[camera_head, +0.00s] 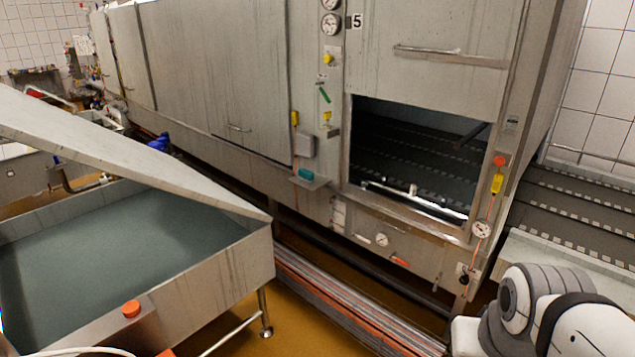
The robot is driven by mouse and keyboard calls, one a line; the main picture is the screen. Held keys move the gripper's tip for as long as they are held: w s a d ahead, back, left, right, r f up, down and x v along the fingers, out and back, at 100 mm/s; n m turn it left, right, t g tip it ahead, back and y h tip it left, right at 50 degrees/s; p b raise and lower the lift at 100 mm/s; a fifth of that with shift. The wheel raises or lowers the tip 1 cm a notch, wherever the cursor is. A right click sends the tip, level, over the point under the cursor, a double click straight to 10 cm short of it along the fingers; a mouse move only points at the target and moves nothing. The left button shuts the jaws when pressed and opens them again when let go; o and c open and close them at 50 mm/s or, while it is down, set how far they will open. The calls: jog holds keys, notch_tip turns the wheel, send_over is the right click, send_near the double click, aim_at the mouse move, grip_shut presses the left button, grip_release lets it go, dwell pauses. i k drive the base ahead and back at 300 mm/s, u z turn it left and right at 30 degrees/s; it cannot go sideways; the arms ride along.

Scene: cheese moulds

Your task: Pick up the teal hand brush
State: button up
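A small teal object (306,174), which looks like the hand brush, lies on a small metal ledge (308,183) on the front of the long steel machine. It is too small to make out bristles or handle. Part of my arm shows at the lower right, well apart from the teal object. My gripper is out of the picture.
A steel vat (225,284) holding cloudy liquid, with a raised slanted lid (110,140), stands at the left. Pipes or rails (335,305) run along the floor before the machine (225,70). An open hatch (415,150) is right of the ledge. Little yellow floor (275,325) is clear.

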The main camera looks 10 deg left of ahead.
aim_at(306, 176)
jog(key=u, duration=0.65)
jog(key=i, duration=0.75)
jog(key=u, duration=0.45)
jog(key=i, duration=1.65)
jog(key=z, duration=0.45)
jog(key=i, duration=0.45)
jog(key=z, duration=0.5)
